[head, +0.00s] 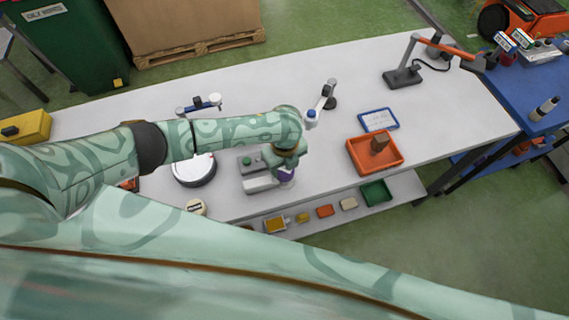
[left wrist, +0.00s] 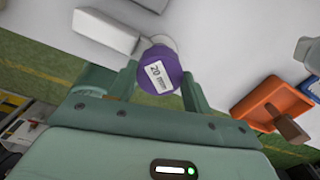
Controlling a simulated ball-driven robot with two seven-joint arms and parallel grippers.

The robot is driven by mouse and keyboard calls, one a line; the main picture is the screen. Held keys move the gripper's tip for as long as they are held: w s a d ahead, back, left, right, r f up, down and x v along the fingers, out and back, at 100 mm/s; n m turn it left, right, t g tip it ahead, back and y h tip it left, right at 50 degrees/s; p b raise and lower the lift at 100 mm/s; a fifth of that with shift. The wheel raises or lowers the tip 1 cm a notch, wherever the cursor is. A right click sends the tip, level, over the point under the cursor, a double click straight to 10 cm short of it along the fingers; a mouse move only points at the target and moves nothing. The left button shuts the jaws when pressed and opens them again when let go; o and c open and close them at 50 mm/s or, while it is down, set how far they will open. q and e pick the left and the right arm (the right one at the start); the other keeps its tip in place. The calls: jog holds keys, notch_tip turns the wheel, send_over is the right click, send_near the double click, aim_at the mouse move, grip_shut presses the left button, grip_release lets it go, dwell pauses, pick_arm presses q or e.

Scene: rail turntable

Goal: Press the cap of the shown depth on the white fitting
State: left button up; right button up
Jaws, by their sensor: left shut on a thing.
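My left gripper (head: 285,160) is shut on a purple cap (left wrist: 161,72) whose white label reads 20. The cap sits between its two fingers in the left wrist view, and a little purple shows below the gripper in the head view (head: 286,174). A white rounded part (left wrist: 160,41) shows just past the cap and may be the white fitting; the cap hides most of it. I cannot tell whether they touch. A blue-framed panel (head: 378,119) lies on the table; its writing is too small to read. My right gripper is not in view.
A grey block with a green button (head: 247,161) stands left of the gripper. An orange tray (head: 362,160) holds a brown block (head: 379,144). A round white disc (head: 194,170) lies further left.

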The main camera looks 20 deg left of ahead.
pick_arm(q)
jog(key=shift+f+b, duration=0.3)
jog(key=shift+f, duration=0.95)
dwell(2.2)
jog(key=o, duration=1)
notch_tip(320, 180, up, 16)
jog(key=p, duration=0.4)
jog(key=shift+r, duration=0.15)
